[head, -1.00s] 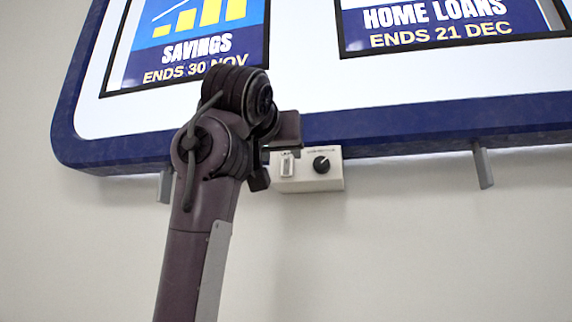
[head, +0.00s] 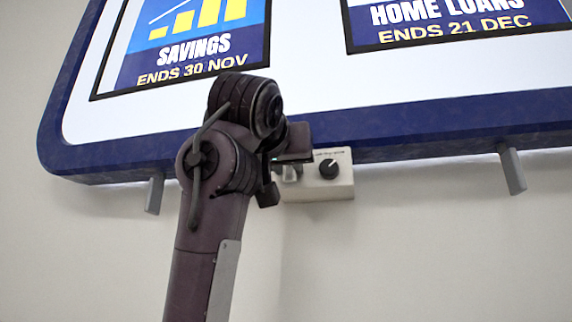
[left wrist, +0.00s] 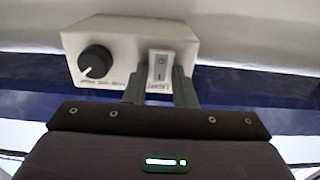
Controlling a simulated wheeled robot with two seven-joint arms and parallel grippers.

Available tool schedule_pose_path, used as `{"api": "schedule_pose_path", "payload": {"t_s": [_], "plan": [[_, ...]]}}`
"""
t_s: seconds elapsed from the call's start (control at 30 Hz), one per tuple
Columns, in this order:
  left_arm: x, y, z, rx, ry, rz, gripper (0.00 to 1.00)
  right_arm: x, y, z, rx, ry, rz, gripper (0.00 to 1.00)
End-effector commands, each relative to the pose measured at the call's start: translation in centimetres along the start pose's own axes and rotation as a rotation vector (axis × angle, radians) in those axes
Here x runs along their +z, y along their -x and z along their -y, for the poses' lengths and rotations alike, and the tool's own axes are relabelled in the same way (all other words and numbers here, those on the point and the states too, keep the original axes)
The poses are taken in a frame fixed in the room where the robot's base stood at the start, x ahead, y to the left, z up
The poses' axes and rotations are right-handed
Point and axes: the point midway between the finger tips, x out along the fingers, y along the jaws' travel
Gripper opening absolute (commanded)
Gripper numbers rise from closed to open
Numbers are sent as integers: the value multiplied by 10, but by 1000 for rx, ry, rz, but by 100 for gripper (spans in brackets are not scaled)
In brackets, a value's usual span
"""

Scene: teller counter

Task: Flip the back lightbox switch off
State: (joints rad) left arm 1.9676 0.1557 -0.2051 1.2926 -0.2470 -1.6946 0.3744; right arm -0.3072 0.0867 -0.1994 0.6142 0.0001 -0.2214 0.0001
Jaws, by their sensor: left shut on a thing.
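The lightbox (head: 420,132) is a lit sign panel with a blue frame on the wall. A small white control box (head: 330,190) hangs under its lower edge, and the box also shows in the left wrist view (left wrist: 125,35). It carries a black round knob (head: 328,169) and a pale rocker switch (left wrist: 159,68). My left gripper (head: 284,172) is at the switch end of the box. In the left wrist view its two fingers (left wrist: 160,92) reach up to the switch, one on each side. The gripper partly covers the switch in the head view. My right gripper is out of view.
Grey brackets stick out below the lightbox frame, one left (head: 154,194) and one right (head: 512,171) of the control box. The frame's lower edge runs just above my gripper. The wall below is bare.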

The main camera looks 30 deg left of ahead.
Motion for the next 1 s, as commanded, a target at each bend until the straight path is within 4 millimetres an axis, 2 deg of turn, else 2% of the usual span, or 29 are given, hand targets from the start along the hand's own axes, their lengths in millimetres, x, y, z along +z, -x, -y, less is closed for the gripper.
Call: {"api": "schedule_pose_path", "payload": {"t_s": [0.13, 0.43, 0.6, 0.87, 0.9, 1.0], "plan": [[5, 0, 1, -2, 1, -24, 1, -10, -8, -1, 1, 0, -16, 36], [15, 0, 1, -3, 0, -259, 1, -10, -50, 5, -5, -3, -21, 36], [11, 0, 1, -2, 0, -328, 1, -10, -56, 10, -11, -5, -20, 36], [10, 0, 0, -1, 1, -330, 1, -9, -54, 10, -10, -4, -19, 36], [10, 0, 0, -1, 0, -330, 26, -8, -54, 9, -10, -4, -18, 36], [10, 0, 0, -1, 0, -330, 39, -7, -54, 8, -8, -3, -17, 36]]}}
